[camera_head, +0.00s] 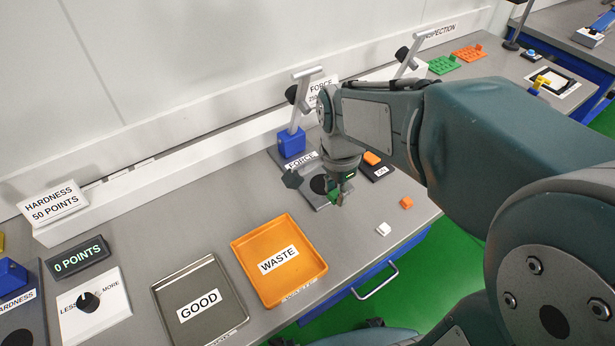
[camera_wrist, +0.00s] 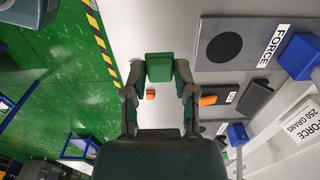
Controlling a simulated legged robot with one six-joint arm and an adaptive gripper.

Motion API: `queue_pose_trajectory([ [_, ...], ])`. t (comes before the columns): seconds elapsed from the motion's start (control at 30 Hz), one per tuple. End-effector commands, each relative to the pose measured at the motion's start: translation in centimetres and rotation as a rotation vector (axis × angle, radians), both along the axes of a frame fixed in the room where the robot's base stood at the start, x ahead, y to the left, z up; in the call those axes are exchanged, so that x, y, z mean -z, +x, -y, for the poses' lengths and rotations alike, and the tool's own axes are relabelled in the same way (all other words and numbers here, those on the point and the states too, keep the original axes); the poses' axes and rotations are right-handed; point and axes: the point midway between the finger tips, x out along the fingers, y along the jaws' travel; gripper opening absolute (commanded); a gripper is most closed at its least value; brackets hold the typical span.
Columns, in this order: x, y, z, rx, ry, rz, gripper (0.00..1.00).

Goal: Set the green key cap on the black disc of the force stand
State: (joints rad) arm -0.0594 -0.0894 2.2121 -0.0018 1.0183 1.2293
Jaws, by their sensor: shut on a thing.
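The green key cap (camera_wrist: 159,67) is between the two fingers of my gripper (camera_wrist: 157,80) in the wrist view, and the gripper is shut on it. In the head view my gripper (camera_head: 340,190) hangs over the front right part of the force stand, and the cap (camera_head: 333,193) shows as a small green patch beside the fingers. The black disc (camera_wrist: 224,47) lies on the grey plate of the force stand (camera_wrist: 248,32), to the right of the cap in the wrist view. In the head view the disc (camera_head: 318,184) is partly hidden by the gripper, and the cap appears just right of it.
An orange cap (camera_head: 406,203) and a white cap (camera_head: 383,229) lie on the bench in front of the stand. The orange WASTE tray (camera_head: 300,254) and the grey GOOD tray (camera_head: 170,286) stand to the left. A blue block (camera_head: 291,143) stands behind the disc.

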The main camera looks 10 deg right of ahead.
Motion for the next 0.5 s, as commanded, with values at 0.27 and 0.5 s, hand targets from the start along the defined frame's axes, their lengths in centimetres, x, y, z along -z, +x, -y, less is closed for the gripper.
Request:
queue_pose_trajectory([
  [0.27,1.4,3.1,0.6,0.011,-0.001,-0.004,0.18],
  [0.5,3.4,7.4,1.2,0.011,0.000,-0.003,0.18],
])
